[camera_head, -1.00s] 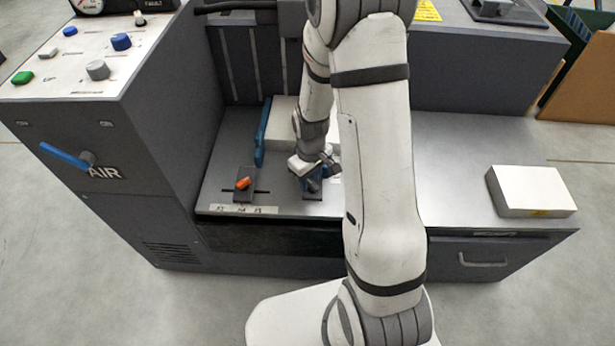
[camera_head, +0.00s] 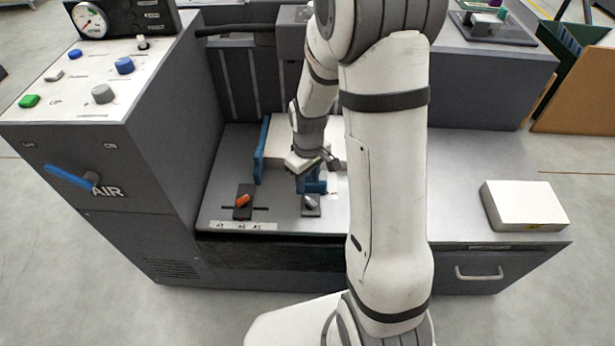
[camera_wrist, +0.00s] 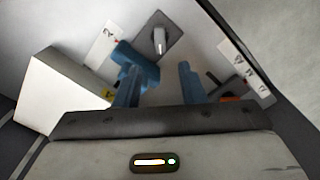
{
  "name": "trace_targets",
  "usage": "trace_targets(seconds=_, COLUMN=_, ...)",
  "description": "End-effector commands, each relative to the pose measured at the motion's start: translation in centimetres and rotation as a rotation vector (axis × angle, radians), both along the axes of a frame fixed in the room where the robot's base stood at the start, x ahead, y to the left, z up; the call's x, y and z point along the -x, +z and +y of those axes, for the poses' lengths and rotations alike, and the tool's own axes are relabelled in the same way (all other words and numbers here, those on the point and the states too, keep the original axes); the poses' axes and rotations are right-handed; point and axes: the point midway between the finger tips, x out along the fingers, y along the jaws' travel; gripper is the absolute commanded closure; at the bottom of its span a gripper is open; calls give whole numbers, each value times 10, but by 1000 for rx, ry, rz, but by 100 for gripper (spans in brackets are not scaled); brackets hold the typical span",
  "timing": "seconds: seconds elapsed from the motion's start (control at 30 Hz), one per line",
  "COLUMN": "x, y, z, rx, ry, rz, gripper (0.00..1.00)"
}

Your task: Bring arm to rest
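My gripper (camera_head: 312,185) has blue fingers and hangs just above and behind a grey knob (camera_head: 311,202) on a dark plate on the machine's grey bed. In the wrist view, the two fingers (camera_wrist: 162,82) stand apart with nothing between them. The grey knob (camera_wrist: 158,40) shows beyond them, clear of both.
An orange knob (camera_head: 242,200) sits on a slotted plate left of my gripper. A blue guide (camera_head: 262,152) and white stack (camera_head: 279,135) are behind. Another white stack (camera_head: 524,205) lies right. The control cabinet with its blue AIR lever (camera_head: 68,175) stands left.

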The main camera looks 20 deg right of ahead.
Motion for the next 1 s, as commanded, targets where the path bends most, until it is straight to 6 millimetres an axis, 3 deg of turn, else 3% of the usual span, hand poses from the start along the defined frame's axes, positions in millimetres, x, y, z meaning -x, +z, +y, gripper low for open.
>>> trace_targets(seconds=0.27, x=0, y=3, z=0, rx=0, ry=-2, rz=-1, gripper=64)
trace_targets(seconds=0.37, x=3, y=25, z=0, rx=0, ry=-17, rz=-13, gripper=64)
trace_targets(seconds=0.47, x=11, y=72, z=0, rx=-1, ry=-57, rz=-36, gripper=64)
trace_targets(seconds=0.57, x=25, y=132, z=1, rx=-3, ry=-115, rz=-64, gripper=64)
trace_targets(seconds=0.8, x=74, y=261, z=2, rx=-16, ry=-268, rz=-132, gripper=64)
trace_targets(seconds=1.0, x=119, y=345, z=3, rx=-34, ry=-387, rz=-183, gripper=64)
